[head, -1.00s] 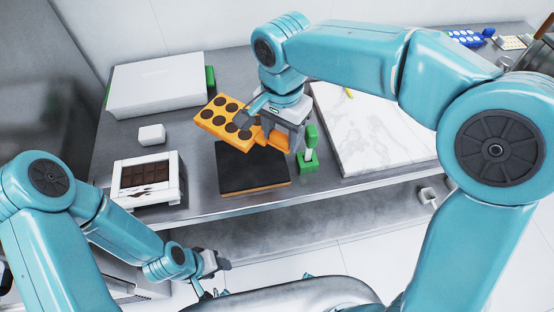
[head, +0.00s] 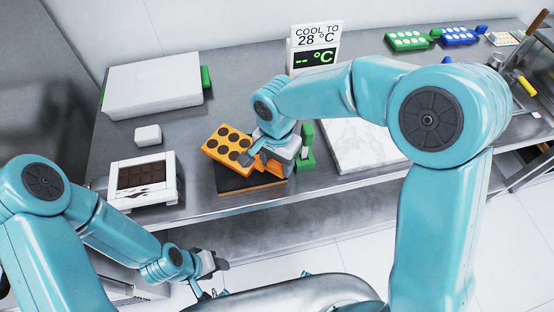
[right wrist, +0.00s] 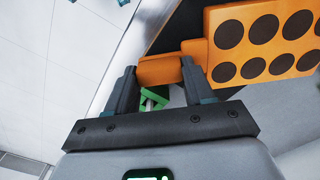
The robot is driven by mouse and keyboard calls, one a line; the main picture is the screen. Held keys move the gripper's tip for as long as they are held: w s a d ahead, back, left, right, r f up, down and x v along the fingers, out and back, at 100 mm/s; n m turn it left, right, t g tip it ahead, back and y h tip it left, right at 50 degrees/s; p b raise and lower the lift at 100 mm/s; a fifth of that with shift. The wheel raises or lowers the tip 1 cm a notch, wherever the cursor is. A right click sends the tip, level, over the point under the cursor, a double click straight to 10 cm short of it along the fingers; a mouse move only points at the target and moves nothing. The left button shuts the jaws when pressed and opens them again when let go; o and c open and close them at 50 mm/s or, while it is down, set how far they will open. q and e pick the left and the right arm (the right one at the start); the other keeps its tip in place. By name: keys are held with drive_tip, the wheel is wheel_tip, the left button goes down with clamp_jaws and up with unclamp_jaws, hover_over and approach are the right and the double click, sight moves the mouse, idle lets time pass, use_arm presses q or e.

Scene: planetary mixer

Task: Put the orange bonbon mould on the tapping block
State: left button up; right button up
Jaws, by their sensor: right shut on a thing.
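The orange bonbon mould (head: 216,152), with round dark-filled cavities, is held by its handle in my right gripper (head: 262,158). The right wrist view shows both fingers (right wrist: 160,78) closed about the handle of the mould (right wrist: 228,38). The tapping block (head: 232,184), a black-topped slab with a wooden edge, lies under and in front of the mould, which partly hides it. The mould looks tilted and seems to hover over the block's back left part; contact cannot be made out. My left gripper (head: 218,263) is low in front of the table, away from the mould; its jaw opening is unclear.
A green clamp-like stand (head: 307,140) is just right of the block. A white marble slab (head: 360,148) lies further right. A white box with chocolate (head: 143,178) and a small white block (head: 148,135) are left. A temperature sign (head: 316,45) and green and blue moulds (head: 408,40) stand behind.

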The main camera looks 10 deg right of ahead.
drive_tip(key=o, duration=1.3)
drive_tip(key=shift+c, duration=0.2)
wheel_tip(320, 180, up, 12)
drive_tip(key=shift+w, duration=0.1)
